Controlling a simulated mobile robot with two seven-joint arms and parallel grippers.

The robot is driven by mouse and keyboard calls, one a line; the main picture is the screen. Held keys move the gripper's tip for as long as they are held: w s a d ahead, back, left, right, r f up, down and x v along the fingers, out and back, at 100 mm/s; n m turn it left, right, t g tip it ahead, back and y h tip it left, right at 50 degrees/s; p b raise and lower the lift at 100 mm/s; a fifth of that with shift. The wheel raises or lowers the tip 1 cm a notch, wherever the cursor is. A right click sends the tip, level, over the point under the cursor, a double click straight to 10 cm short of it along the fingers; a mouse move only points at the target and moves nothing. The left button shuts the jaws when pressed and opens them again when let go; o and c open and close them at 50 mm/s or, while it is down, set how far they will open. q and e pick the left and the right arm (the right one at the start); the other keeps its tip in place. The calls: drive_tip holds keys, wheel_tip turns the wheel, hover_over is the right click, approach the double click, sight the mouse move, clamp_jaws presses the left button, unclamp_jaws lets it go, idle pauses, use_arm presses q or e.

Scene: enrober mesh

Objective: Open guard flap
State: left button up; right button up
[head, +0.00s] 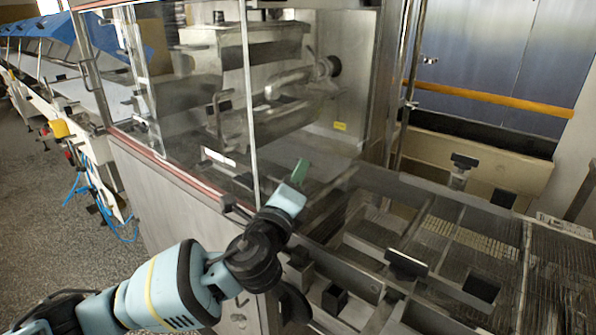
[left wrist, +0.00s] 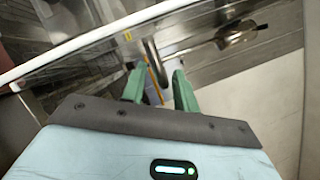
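The guard flap appears to be the clear panel on the machine's front, with a bright upright edge (head: 250,110) in the head view. I cannot tell how far open it stands. A pale edge, perhaps the same panel's, runs diagonally across the left wrist view (left wrist: 95,40). My left gripper (head: 300,171) is just right of the panel's lower edge, above the conveyor. In the left wrist view its two green fingers (left wrist: 158,78) stand apart with nothing seen held between them. I cannot tell whether it touches the panel. My right gripper is not in view.
The mesh conveyor frame (head: 440,225) with crossbars and black-topped posts fills the lower right. Metal machine parts (head: 270,90) sit behind the clear panel. A steel upright (head: 387,85) stands right of the opening. The speckled floor (head: 45,215) at left is mostly open.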

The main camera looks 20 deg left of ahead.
use_arm(q)
drive_tip(key=shift+x, duration=0.75)
clamp_jaws()
